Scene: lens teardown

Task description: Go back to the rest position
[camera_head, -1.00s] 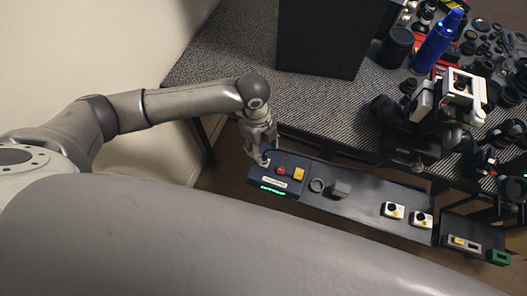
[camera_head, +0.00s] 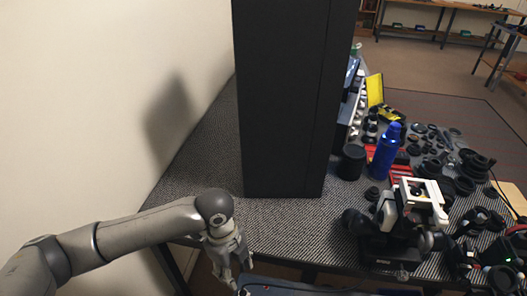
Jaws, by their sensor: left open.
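My left arm comes in from the lower left. My left gripper (camera_head: 230,268) hangs down in front of the table's near edge. It is open, and I see nothing between its fingers. Just right of the fingertips, the top edge of a dark panel (camera_head: 285,290) shows at the bottom of the picture; most of it is cut off. I cannot tell whether the fingers touch it. My right gripper is not in view.
A tall black cabinet (camera_head: 285,100) stands on the grey textured table (camera_head: 205,172) behind my left gripper. A microscope-like device (camera_head: 400,225), a blue bottle (camera_head: 385,150), a black cylinder (camera_head: 351,162) and many lens parts fill the right side. A pale wall (camera_head: 90,100) is at left.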

